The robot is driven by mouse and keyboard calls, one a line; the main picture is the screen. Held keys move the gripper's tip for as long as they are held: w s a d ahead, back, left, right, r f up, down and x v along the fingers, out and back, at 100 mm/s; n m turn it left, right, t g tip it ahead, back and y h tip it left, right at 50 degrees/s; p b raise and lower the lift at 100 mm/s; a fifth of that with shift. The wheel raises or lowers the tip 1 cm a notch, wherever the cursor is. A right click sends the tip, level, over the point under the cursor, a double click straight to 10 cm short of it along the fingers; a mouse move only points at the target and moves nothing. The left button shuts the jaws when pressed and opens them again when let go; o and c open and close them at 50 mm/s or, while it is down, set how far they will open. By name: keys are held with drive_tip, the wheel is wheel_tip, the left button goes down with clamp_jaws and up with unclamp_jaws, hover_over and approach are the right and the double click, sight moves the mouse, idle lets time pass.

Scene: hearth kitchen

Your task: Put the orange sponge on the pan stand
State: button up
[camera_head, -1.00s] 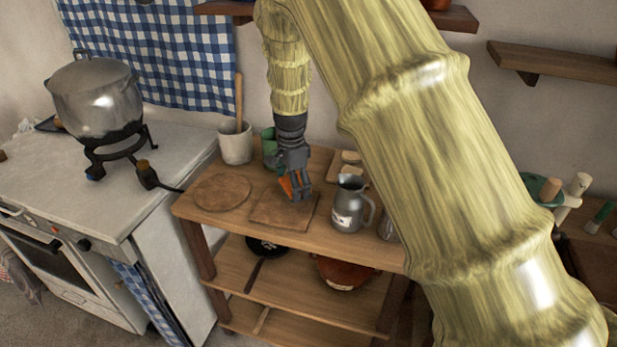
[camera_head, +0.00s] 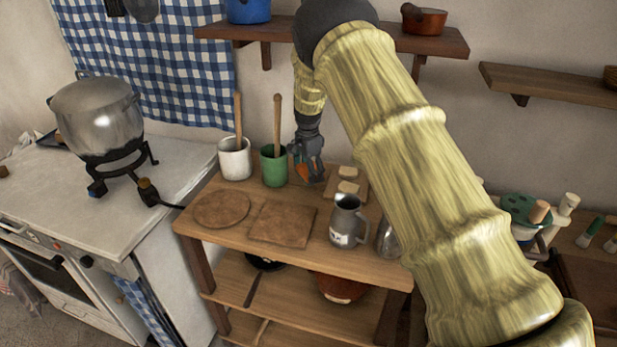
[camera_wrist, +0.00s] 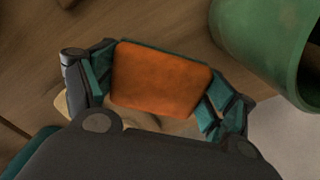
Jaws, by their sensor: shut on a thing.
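The orange sponge (camera_head: 302,172) is held in my gripper (camera_head: 308,175), above the back of the wooden table's top. In the wrist view the sponge (camera_wrist: 160,78) fills the space between the two fingers, its broad orange face towards the camera. No frame labels the pan stand. A round brown board (camera_head: 221,209) and a square brown board (camera_head: 282,222) lie flat and bare on the table top, in front and to the left of my gripper. I cannot tell which, if either, is the pan stand.
A green crock (camera_head: 273,169) with a wooden handle stands close left of my gripper, beside a white crock (camera_head: 234,160). A metal jug (camera_head: 346,220) stands to the front right. A small board with pale pieces (camera_head: 347,186) lies right. A pot (camera_head: 98,115) stands on the stove.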

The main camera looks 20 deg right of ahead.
drive_tip(key=shift+w+d, duration=0.2)
drive_tip(key=shift+w, duration=0.05)
drive_tip(key=shift+f+p, duration=0.75)
drive_tip(key=shift+f, duration=1)
drive_tip(key=shift+f, duration=0.15)
drive_tip(key=o, duration=0.9)
drive_tip(key=shift+c, duration=0.2)
drive_tip(key=shift+r+b, duration=1)
drive_tip(key=shift+r, duration=2.9)
